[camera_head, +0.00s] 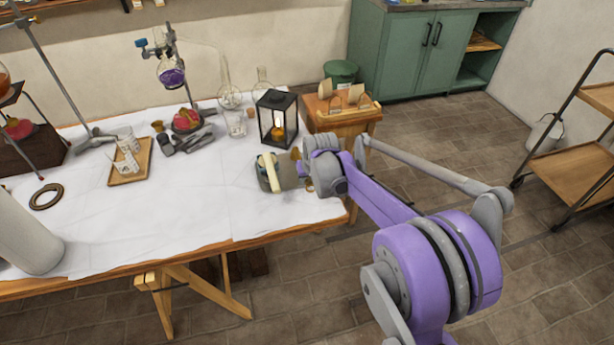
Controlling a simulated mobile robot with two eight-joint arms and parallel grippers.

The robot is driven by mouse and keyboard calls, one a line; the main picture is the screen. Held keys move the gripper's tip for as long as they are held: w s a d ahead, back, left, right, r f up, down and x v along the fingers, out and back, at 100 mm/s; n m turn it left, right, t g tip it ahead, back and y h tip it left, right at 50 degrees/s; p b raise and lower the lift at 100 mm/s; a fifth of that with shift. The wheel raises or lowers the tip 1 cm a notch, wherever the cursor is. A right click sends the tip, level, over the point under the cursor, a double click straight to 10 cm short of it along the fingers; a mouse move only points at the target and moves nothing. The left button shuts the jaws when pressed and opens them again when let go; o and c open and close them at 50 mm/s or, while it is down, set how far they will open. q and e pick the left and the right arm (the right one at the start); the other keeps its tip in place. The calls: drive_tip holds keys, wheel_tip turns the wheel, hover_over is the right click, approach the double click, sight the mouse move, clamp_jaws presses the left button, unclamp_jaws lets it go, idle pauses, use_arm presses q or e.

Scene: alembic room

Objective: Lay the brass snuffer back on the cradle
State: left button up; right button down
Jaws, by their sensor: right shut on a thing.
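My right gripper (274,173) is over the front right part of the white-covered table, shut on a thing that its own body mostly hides. A small brass-coloured piece (295,154) shows just beyond the gripper and looks like part of the brass snuffer. A light wooden holder with upright pieces (342,97) stands on a small side table behind and to the right of the gripper. It looks like the cradle, and nothing is seen lying across it. The gripper is apart from it. My left gripper is not in view.
A black lantern (277,118) with a glowing candle stands close behind the right gripper. Glassware (236,123), a wooden tray (130,163) and a dark ring (46,196) are further left on the table (180,225). The table's front middle is clear.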

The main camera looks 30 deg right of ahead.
drive_tip(key=shift+f, duration=0.25)
idle(0.5)
drive_tip(key=c, duration=0.6)
unclamp_jaws()
drive_tip(key=shift+c, duration=0.2)
drive_tip(key=shift+s, duration=0.1)
drive_tip(key=p+v, duration=0.1)
drive_tip(key=v, duration=1)
drive_tip(key=shift+a, duration=0.15)
drive_tip(key=s+a+n+p, duration=0.1)
drive_tip(key=s+a+p, duration=0.2)
drive_tip(key=s, duration=0.5)
drive_tip(key=s+a+r+n+p, duration=0.1)
drive_tip(key=s+a+p, duration=0.2)
drive_tip(key=s+a, duration=0.3)
drive_tip(key=s+a+r+y+p, duration=0.1)
drive_tip(key=s+a+p, duration=0.2)
drive_tip(key=s, duration=0.7)
drive_tip(key=shift+a+n+p, duration=0.3)
drive_tip(key=shift+a+n, duration=0.1)
drive_tip(key=shift+a, duration=0.5)
